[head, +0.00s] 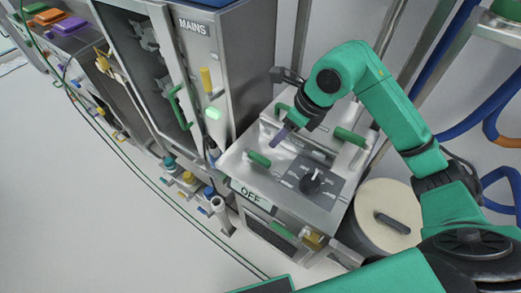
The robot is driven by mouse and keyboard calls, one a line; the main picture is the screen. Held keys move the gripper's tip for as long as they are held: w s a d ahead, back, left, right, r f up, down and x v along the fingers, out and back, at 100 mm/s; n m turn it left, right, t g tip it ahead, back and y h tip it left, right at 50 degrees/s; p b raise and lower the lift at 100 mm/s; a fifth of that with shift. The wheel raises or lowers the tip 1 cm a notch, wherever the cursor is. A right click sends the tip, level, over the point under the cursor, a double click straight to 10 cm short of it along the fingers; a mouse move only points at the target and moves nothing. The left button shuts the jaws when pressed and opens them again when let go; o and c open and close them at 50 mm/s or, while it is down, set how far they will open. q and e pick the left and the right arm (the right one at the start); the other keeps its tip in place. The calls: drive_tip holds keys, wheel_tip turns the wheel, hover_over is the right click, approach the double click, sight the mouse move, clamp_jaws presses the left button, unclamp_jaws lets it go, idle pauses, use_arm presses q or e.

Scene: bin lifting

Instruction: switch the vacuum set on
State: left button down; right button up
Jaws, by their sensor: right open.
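The vacuum set appears to be the pale metal unit (325,200) with a sign reading OFF (250,196) on its front edge. A black rotary knob (311,182) sits on a dark panel on its top. Green handles flank the panel, one at the front left (259,159) and one at the back right (350,136). My right gripper (283,131) is open above the back left part of the top, behind the knob and apart from it. Its wrist hides part of the unit's back. My left gripper is not in view.
A tall grey cabinet marked MAINS (194,27) stands left of the unit, with a yellow lever (206,80) and a lit green lamp (212,113). A round pale drum (388,205) stands right. The floor at the left is mostly clear, with thin green hoses.

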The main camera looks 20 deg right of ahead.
sight(261, 158)
drive_tip(key=p+x, duration=0.1)
drive_tip(key=x, duration=0.3)
drive_tip(key=p+x, duration=0.1)
drive_tip(key=x, duration=0.4)
drive_tip(key=s+p+x, duration=0.1)
drive_tip(key=x, duration=0.4)
drive_tip(key=shift+f, duration=0.15)
drive_tip(key=shift+w, duration=0.1)
clamp_jaws()
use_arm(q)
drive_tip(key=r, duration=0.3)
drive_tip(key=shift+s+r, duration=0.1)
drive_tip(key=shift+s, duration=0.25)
